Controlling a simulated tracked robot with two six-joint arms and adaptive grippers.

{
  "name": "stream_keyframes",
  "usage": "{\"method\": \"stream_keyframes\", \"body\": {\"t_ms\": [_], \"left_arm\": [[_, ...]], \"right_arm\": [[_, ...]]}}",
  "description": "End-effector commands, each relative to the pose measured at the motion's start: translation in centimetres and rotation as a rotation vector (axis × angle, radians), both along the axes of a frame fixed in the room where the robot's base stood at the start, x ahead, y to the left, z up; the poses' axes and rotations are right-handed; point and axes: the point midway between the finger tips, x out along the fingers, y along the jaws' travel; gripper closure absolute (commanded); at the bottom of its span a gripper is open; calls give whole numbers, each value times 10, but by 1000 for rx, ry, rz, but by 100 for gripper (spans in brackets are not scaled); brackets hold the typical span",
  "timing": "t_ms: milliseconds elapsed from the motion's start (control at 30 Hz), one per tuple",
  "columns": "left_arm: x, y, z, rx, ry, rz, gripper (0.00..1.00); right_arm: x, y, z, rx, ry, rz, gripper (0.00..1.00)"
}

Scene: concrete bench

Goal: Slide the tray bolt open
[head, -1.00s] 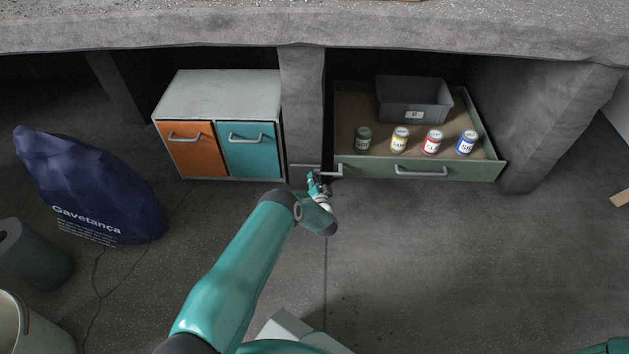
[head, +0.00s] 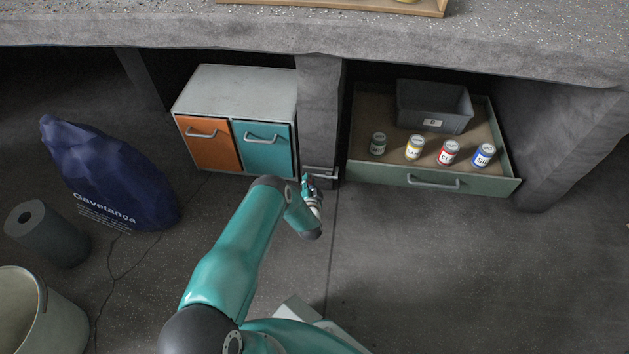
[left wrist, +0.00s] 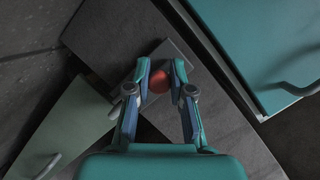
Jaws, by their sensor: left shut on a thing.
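The bolt (head: 321,175) is a grey metal bar low on the concrete pillar. Its right end now lies within the pillar's width, clear of the tray front. My left gripper (head: 306,181) is at the bolt's left part. In the left wrist view my left gripper (left wrist: 160,76) is shut on the bolt's red round knob (left wrist: 159,81), with a finger on each side. The green tray (head: 400,177) is the wide drawer right of the pillar; its front also shows in the left wrist view (left wrist: 65,125). My right gripper is not in view.
A cabinet (head: 235,90) with orange and teal fronts stands left of the pillar (head: 318,110). The tray holds a grey bin (head: 432,100) and several cans (head: 447,153). A dark blue bag (head: 105,175) stands at left. The floor before the tray is clear.

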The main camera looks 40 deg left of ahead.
Motion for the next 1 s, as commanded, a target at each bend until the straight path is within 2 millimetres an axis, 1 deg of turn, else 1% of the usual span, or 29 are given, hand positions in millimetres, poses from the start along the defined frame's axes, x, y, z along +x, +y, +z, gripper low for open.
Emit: {"method": "stream_keyframes", "body": {"t_ms": [33,133,167,200,300,567,733,867,1000], "left_arm": [[-5,9,0,2,-1,26,100],[-4,9,1,3,-1,25,100],[-3,9,1,4,-2,24,74],[-3,9,1,4,-2,24,67],[-3,8,1,3,-2,22,52],[-1,5,1,2,-1,14,52],[-4,1,2,2,-1,13,52],[-13,-8,4,-1,1,12,52],[-28,-22,10,-1,3,12,52]], "right_arm": [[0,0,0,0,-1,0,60],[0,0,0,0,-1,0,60],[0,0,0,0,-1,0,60],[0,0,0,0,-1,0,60],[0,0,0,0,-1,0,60],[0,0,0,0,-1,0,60],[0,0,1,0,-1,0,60],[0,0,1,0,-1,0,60],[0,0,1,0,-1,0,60]]}}
